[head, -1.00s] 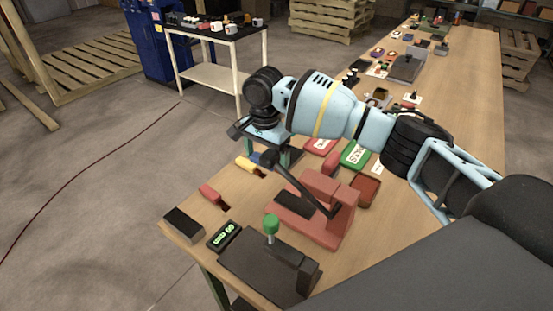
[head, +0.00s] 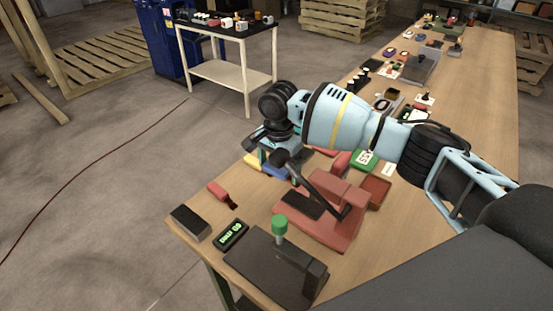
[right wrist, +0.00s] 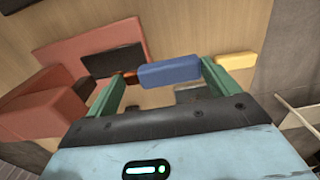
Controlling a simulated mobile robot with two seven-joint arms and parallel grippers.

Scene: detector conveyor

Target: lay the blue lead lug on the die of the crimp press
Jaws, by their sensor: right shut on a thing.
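The blue lead lug (right wrist: 170,72) sits between the green fingers of my right gripper (right wrist: 162,82) in the right wrist view. The gripper is shut on it, and a copper-brown end shows by the left finger. In the head view the blue lug (head: 274,171) is partly covered by my right gripper (head: 285,168); I cannot tell whether it touches the table. The red crimp press (head: 345,213) stands just right of the gripper, its black die (head: 303,204) bare. The press and die also show at left in the wrist view (right wrist: 112,60). My left gripper is not in view.
The yellow lug (head: 252,161) lies beside the blue one, the red lug (head: 217,191) nearer the front corner. The press's dark lever rises near the gripper. A green-knobbed black fixture (head: 270,265) and a small display (head: 232,235) stand in front. Red and green trays lie behind the press.

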